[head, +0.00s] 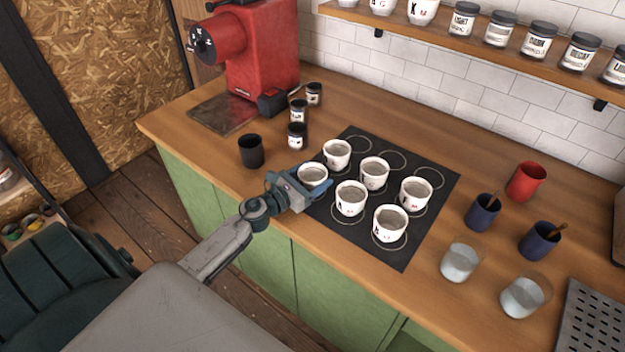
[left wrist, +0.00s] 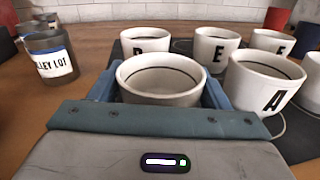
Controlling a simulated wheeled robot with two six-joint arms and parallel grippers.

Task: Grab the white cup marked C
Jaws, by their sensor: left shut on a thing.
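My left gripper (head: 303,186) is shut on a white cup (head: 313,173) at the near left corner of the black mat (head: 403,259). In the left wrist view its blue fingers stand on both sides of this cup (left wrist: 160,80). The held cup's letter is hidden behind the gripper, and I cannot tell whether the cup is off the mat. Several other white cups stand on the mat; in the left wrist view one shows A (left wrist: 262,85) and one shows E (left wrist: 215,50). I cannot read a C on any cup. My right gripper is not in view.
A black cup (head: 251,151) and small dark-lidded jars (head: 297,137) stand left of the mat, near a red machine (head: 262,50). Blue cups (head: 482,212), a red cup (head: 525,181) and glasses (head: 460,262) stand to the right. A shelf with jars (head: 500,30) runs along the wall.

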